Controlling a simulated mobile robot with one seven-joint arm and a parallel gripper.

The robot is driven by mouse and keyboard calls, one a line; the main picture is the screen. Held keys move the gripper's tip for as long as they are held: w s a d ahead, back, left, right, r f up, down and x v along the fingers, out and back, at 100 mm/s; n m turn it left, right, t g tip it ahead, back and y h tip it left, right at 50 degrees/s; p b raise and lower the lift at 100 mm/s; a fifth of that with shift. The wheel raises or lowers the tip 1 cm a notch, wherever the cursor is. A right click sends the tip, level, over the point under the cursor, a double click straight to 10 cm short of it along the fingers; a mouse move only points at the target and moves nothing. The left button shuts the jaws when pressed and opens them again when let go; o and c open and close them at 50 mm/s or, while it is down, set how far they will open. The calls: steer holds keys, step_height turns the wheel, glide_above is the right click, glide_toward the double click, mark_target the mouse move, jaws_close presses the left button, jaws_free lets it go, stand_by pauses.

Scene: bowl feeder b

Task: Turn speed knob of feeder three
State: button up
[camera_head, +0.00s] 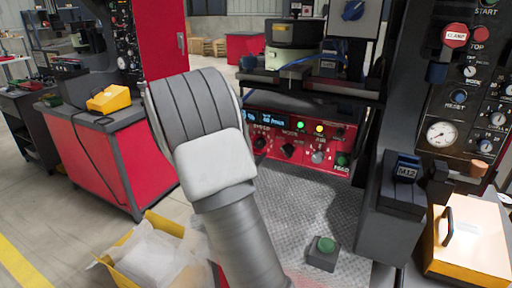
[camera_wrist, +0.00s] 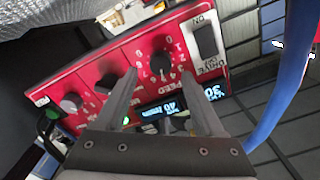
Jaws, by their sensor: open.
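The red control panel (camera_head: 300,133) of the feeder is at the middle of the head view, with its SPEED knob (camera_head: 260,143) at the left end, beside my arm. In the wrist view the panel appears turned over. There the black SPEED knob (camera_wrist: 161,63) has a ring of scale marks and lies just past the fingertips of my gripper (camera_wrist: 158,73). The two fingers are apart, one on each side of the knob in the picture. I cannot tell whether they touch it. My gripper is hidden behind my arm in the head view.
A DRIVE rocker switch (camera_wrist: 205,40) sits beside the SPEED knob. A blue hose (camera_wrist: 275,110) runs along the right.

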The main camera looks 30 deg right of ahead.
steer(key=p+v, duration=0.1)
steer(key=v, duration=1.3)
steer(key=shift+a, duration=0.2)
